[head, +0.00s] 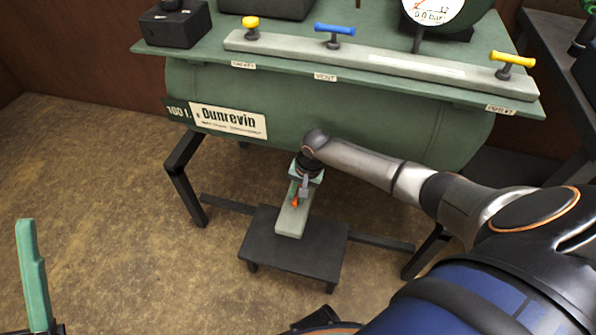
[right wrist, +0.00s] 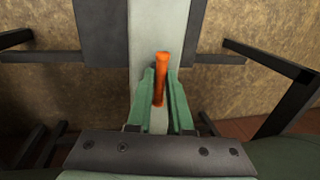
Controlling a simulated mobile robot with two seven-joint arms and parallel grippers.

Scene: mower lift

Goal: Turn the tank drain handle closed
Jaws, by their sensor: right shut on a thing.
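The orange drain handle (right wrist: 161,72) stands out from a pale grey-green board under the tank. In the head view only a small orange part of it (head: 295,202) shows beside my right gripper (head: 299,190). In the right wrist view the green fingers of that gripper (right wrist: 160,88) are on both sides of the handle, shut on it. The handle lies nearly in line with the board, leaning slightly. The green tank (head: 330,110) is above. A green finger of my left gripper (head: 35,275) shows at the lower left, away from the tank; its opening cannot be judged.
The board (head: 291,225) rests on a low black stand (head: 262,251) beneath the tank. Black tank legs (head: 187,180) and cross bars flank it. Yellow and blue valve handles (head: 334,29) and a gauge (head: 432,8) are on top. The floor at left is clear.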

